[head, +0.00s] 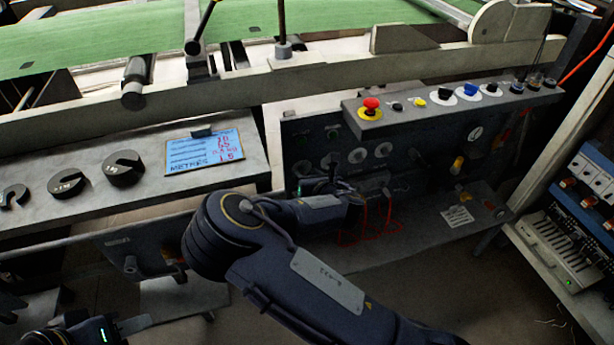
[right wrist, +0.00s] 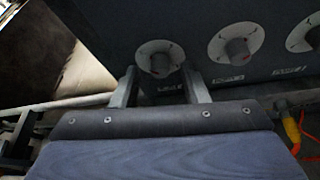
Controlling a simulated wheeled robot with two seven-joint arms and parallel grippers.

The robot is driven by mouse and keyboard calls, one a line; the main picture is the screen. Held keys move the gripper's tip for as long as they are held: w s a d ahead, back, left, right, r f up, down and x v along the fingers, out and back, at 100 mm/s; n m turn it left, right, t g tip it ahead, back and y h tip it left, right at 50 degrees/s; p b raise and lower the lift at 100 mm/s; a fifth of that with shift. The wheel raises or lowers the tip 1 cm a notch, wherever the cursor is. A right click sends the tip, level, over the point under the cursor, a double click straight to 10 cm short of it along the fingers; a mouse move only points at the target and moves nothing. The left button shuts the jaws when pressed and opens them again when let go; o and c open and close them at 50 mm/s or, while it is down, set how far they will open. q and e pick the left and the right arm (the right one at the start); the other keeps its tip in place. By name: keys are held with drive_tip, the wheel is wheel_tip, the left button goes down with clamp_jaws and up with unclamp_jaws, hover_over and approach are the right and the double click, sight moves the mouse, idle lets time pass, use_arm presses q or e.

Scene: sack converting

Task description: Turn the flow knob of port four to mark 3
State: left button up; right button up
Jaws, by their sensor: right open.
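A row of flow knobs on white dials is on the dark panel in the head view; one dial (head: 357,155) is just above my right gripper (head: 352,190). In the right wrist view my right gripper (right wrist: 160,82) is open, its two fingers on either side of the leftmost visible knob (right wrist: 160,63). I cannot tell whether they touch it. Two more dials, a middle one (right wrist: 237,45) and a right one (right wrist: 308,36), stand clear. Labels under the dials are too small to read, so port four cannot be identified. My left gripper (head: 108,330) is at the bottom left, its fingers unclear.
A ledge (head: 440,112) with a red emergency button (head: 371,105) and several other buttons juts out above the dials. Red hoses (head: 390,222) hang below. A yellow fitting (right wrist: 293,130) is to the right.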

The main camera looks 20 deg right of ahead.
drive_tip(key=shift+w+f, duration=0.1)
drive_tip(key=shift+w, duration=0.05)
clamp_jaws()
idle(0.4)
